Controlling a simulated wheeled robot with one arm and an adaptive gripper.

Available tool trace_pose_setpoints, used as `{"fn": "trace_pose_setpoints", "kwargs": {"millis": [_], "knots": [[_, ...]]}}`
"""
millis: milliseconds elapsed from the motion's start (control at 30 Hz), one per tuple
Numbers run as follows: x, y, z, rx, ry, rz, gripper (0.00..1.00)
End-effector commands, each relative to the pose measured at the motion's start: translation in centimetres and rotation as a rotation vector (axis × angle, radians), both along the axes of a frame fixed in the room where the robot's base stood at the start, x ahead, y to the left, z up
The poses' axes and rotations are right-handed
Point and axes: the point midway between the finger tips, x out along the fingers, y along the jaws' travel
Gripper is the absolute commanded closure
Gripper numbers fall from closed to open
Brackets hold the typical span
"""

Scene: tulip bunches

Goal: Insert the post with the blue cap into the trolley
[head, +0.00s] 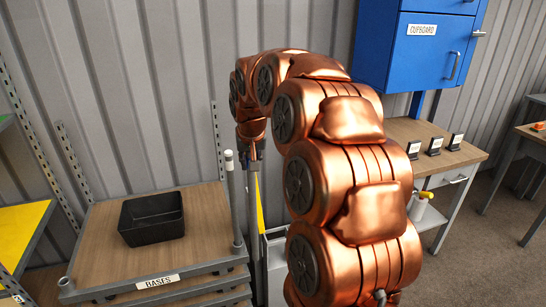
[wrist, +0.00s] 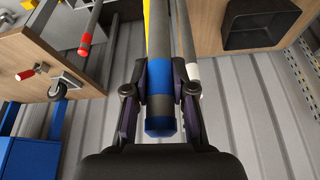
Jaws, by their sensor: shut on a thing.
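My gripper (head: 251,150) is shut on the post with the blue cap (wrist: 158,75). In the wrist view my gripper's fingers (wrist: 160,100) lie on both sides of the post near its blue-banded, blue-tipped end. In the head view the grey post (head: 252,195) hangs roughly upright below the gripper, just right of a wood-topped trolley (head: 95,240) labelled BASES. Its lower end is hidden, so I cannot tell whether it is in a socket. A white-capped post (head: 229,158) stands at the trolley's right edge; it also shows in the wrist view (wrist: 193,68).
A black bin (head: 151,218) sits on the trolley. A yellow surface (head: 22,235) is at left. A blue cabinet (head: 415,45) and wooden bench (head: 455,155) are at right.

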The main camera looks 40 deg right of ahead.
Motion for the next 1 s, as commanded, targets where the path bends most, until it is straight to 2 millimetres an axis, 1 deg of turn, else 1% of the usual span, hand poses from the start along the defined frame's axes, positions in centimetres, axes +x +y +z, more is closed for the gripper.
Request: {"fn": "trace_pose_setpoints", "kwargs": {"millis": [33, 200, 400, 700, 900, 1000], "knots": [[0.7, 1.6, -0.1, -0.004, 0.001, 0.018, 1.00], [2.7, 6.4, -0.5, -0.003, 0.001, 0.055, 1.00], [4.6, 11.1, -1.0, -0.002, 0.002, 0.090, 1.00], [6.6, 15.9, -1.2, -0.002, -0.001, 0.128, 1.00], [7.7, 18.7, -1.5, -0.002, 0.003, 0.150, 1.00], [7.9, 19.3, -1.6, -0.002, 0.003, 0.154, 1.00]]}}
